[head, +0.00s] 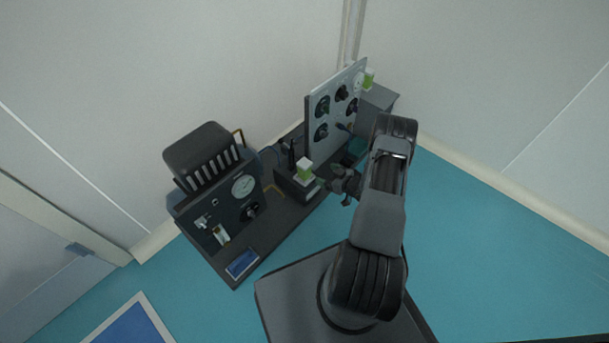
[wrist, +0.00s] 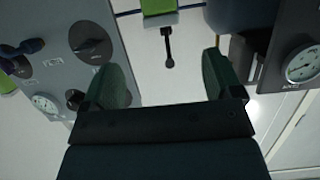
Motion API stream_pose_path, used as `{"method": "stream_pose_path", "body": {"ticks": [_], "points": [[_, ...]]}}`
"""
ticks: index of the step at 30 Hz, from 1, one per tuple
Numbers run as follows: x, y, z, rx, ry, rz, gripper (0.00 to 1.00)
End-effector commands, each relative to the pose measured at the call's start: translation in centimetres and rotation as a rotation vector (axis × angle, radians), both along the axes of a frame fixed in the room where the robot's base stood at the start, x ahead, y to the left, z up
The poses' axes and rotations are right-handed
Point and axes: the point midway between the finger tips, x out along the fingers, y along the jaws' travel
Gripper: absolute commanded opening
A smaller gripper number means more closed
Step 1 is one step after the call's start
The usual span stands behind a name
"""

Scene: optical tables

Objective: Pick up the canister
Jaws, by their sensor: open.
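A green and white block-like item (head: 305,170), which may be the canister, stands on a small dark box on the bench. A second green and white item (head: 369,78) sits at the back, on a grey box behind the knob panel. I cannot tell for certain which one is the canister. My gripper (head: 345,185) is open, just right of the nearer item and apart from it. In the wrist view my gripper (wrist: 160,60) has its two dark green fingers spread with nothing between them. A green piece (wrist: 158,6) shows beyond them, cut off by the top edge.
An upright panel with black knobs (head: 335,108) stands behind the nearer item. A dark instrument box with a round gauge (head: 243,186) stands to the left; the gauge also shows in the wrist view (wrist: 302,63). A wall lies behind. The teal floor (head: 480,240) to the right is clear.

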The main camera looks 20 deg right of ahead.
Motion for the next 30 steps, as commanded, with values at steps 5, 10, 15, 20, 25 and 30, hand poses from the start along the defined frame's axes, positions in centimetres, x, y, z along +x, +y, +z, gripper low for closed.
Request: {"method": "stream_pose_path", "body": {"ticks": [5, 10, 15, 20, 25, 30], "points": [[2.7, 1.5, -1.5, 0.004, -0.006, 0.007, 0.85], [5.0, 2.5, -2.2, 0.004, -0.005, 0.006, 0.85], [6.2, 3.0, -2.5, 0.004, -0.003, 0.004, 0.85], [6.7, 3.2, -2.5, 0.004, -0.002, 0.003, 0.85], [7.9, 3.8, -3.1, 0.004, -0.005, 0.004, 0.85], [9.9, 4.7, -3.8, 0.003, -0.005, 0.004, 0.85]]}}
